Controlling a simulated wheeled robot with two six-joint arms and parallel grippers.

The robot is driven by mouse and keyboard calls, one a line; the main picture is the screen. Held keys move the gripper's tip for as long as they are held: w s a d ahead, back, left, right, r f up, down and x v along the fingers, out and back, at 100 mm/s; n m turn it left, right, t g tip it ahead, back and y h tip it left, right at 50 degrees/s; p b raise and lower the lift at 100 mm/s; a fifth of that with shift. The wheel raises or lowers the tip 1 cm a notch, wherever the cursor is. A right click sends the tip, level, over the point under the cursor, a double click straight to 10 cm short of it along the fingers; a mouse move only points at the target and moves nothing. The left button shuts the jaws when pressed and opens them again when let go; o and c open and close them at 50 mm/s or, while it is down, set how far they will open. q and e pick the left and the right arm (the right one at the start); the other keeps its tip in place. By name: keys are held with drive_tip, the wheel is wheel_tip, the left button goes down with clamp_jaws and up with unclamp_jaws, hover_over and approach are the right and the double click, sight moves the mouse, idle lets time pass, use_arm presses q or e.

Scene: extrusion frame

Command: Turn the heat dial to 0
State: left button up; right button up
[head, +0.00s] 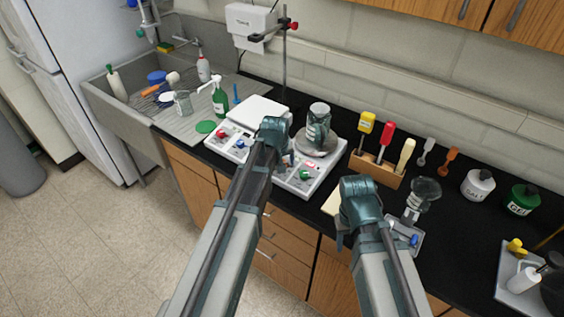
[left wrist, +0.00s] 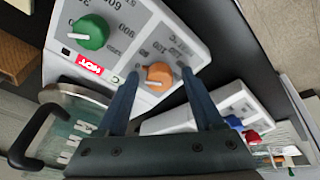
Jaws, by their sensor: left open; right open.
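In the head view my left arm hides that dial. My right gripper (head: 342,238) is open and empty at the counter's front edge.
A second white device (head: 232,147) with red and blue dials stands to the left. A wooden rack (head: 378,168) of colored-handled tools is at the right, with a flask (head: 424,192) beside it. A stand rod (head: 285,70) rises behind. The sink is at the left.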

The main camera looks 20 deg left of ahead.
use_arm(q)
drive_tip(key=shift+r, duration=0.15)
drive_tip(key=p+v, duration=1.2)
drive_tip(key=v, duration=0.1)
drive_tip(key=shift+s+r+p, duration=0.15)
drive_tip(key=shift+r+p, duration=0.1)
drive_tip(key=shift+p, duration=0.15)
drive_tip(key=s+d+f+m+g+b, duration=0.2)
drive_tip(key=s+d+f+m+b, duration=0.2)
drive_tip(key=s+d+f+b, duration=0.2)
drive_tip(key=s+d+f+m+g+y+b, duration=0.1)
drive_tip(key=s+d+f+m+b, duration=0.4)
drive_tip(key=s, duration=0.8)
wheel_tip(320, 180, down, 5)
drive_tip(key=d+g+b, duration=0.1)
drive_tip(key=d+b, duration=0.1)
drive_tip(key=b, duration=0.2)
drive_tip(key=shift+g, duration=0.3)
drive_tip(key=shift+w+f, duration=0.1)
